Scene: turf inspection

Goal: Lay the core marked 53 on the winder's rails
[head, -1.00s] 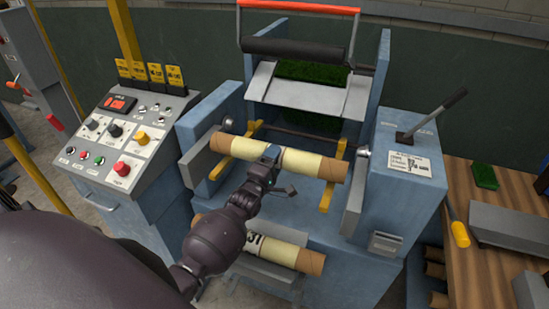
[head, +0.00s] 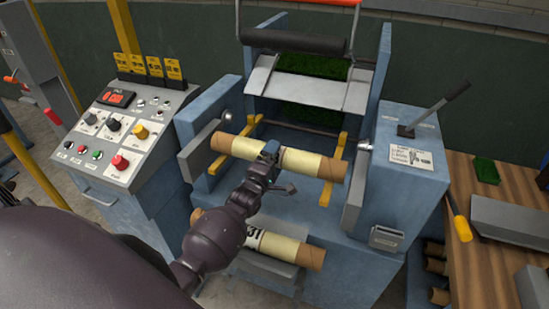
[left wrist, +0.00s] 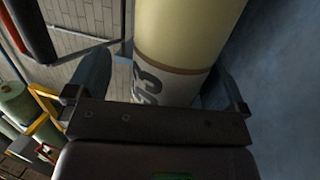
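A cream core (head: 312,163) with brown ends lies crosswise over the winder's two yellow rails (head: 326,192) and looks to rest on them. In the left wrist view the core (left wrist: 185,35) shows a black 3 and part of another digit, consistent with 53. My left gripper (head: 271,150) is at the core's middle and covers its marking in the head view. In the left wrist view its fingers (left wrist: 160,85) stand open on either side of the core, with a gap visible at the left. My right gripper is not in view.
A second core (head: 290,250) marked 31 lies on a lower cradle in front. A control panel (head: 115,135) stands at left and a lever (head: 440,108) at right. A wooden bench (head: 485,265) with grey blocks is at far right. Side plates flank the rails.

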